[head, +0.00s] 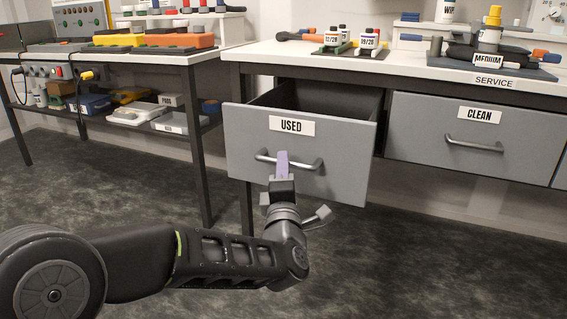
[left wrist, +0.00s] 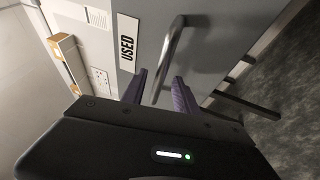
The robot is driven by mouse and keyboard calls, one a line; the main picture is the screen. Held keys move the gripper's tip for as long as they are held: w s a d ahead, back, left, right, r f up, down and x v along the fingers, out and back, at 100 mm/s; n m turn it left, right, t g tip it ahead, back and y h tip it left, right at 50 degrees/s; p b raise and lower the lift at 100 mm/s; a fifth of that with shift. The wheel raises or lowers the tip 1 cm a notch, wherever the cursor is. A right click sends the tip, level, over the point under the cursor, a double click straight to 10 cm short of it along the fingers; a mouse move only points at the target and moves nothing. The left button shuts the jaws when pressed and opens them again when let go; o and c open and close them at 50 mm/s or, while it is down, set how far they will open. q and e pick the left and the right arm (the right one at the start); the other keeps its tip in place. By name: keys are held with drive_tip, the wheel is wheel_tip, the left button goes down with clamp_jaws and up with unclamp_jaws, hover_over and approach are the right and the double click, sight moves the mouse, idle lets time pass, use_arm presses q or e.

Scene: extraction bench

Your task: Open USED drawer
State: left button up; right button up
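The USED drawer (head: 245,140) is grey and stands pulled out from under the service bench, with its dark inside (head: 320,98) partly visible. Its bar handle (head: 304,164) is on the front below the USED label (head: 292,125). My left gripper (head: 282,164) is at the handle, its purple finger overlapping the bar in the head view. In the left wrist view, the two fingers of my left gripper (left wrist: 160,92) are apart, with the handle (left wrist: 169,55) running between them and a gap beside the bar. My right gripper is not in view.
The closed CLEAN drawer (head: 425,140) is to the right. Bottles (head: 368,40) and a MEDIUM holder (head: 489,57) stand on the bench top (head: 420,68). A second bench with a lower shelf (head: 140,124) is at left. The floor in front is clear.

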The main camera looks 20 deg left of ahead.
use_arm(q)
drive_tip(key=p+v, duration=0.1)
drive_tip(key=v, duration=0.4)
drive_tip(key=shift+s+d, duration=0.1)
drive_tip(key=shift+s, duration=0.15)
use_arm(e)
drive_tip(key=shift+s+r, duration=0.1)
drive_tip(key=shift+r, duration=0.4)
